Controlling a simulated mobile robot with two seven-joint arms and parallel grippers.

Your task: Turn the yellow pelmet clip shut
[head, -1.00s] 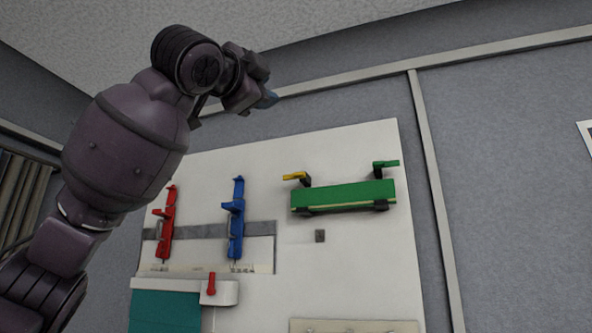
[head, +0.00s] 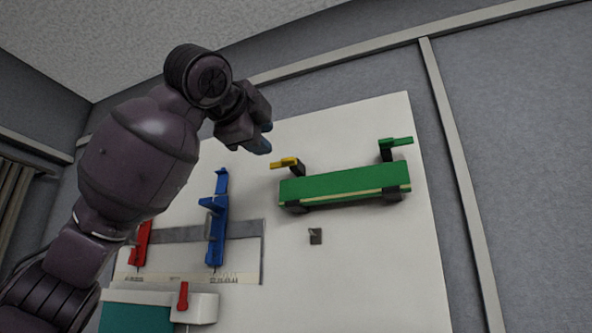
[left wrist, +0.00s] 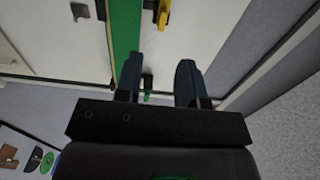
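The yellow pelmet clip (head: 286,162) sits above the left end of the green pelmet (head: 345,184) on the white board. Its yellow handle points left, on a dark mount. It also shows at the top of the left wrist view (left wrist: 164,16), beside the green pelmet (left wrist: 124,32). My left gripper (head: 262,138) is up and to the left of the yellow clip, apart from it. In the left wrist view my left gripper (left wrist: 159,76) has its two blue fingers spread with nothing held between them. My right gripper is in neither view.
A green-handled clip (head: 396,144) stands above the pelmet's right end. Blue (head: 217,220) and red (head: 141,243) pieces cross a grey strip at left. A small grey block (head: 316,236) is below the pelmet. The board around the yellow clip is mostly clear.

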